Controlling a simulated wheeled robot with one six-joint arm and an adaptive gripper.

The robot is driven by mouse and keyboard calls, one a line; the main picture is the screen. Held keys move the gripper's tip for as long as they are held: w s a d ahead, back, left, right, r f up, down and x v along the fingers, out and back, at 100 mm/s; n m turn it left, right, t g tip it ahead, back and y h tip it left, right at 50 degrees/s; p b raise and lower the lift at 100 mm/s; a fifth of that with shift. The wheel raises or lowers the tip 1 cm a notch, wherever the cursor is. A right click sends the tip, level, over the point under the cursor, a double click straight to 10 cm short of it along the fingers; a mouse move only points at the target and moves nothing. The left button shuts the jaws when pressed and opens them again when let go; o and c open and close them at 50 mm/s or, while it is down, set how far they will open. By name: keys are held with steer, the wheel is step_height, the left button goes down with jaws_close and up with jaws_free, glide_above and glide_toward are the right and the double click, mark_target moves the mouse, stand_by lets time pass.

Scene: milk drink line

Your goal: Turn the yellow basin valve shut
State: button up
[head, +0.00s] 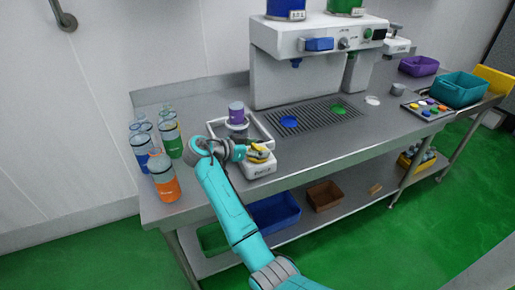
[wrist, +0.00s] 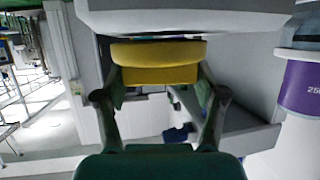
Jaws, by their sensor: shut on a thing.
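The yellow basin valve (head: 260,151) sits on top of a small white box (head: 259,168) at the front edge of the steel counter. The box stands against the front of the white-rimmed basin (head: 263,130). My gripper (head: 250,153) reaches it from the left and is shut on the valve. In the wrist view the yellow handle (wrist: 158,62) lies between the two fingers of my gripper (wrist: 160,80). The fingers hide the handle's sides. I cannot tell the valve's exact turn angle.
A purple-banded container (head: 236,113) stands in the basin and shows close at right in the wrist view (wrist: 302,85). Several bottles (head: 165,178) stand left of my arm. The dispenser machine (head: 285,80) is behind. Counter right of the box (head: 320,150) is clear.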

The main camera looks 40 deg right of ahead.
mark_target(258, 147)
steer(key=shift+m+g+y, duration=0.4)
steer(key=shift+m+g, duration=0.7)
steer(key=shift+g, duration=0.1)
steer(key=shift+f, duration=0.1)
steer(key=o, duration=1.2)
steer(key=shift+c, duration=0.2)
step_height(258, 147, up, 10)
steer(key=shift+r, duration=0.1)
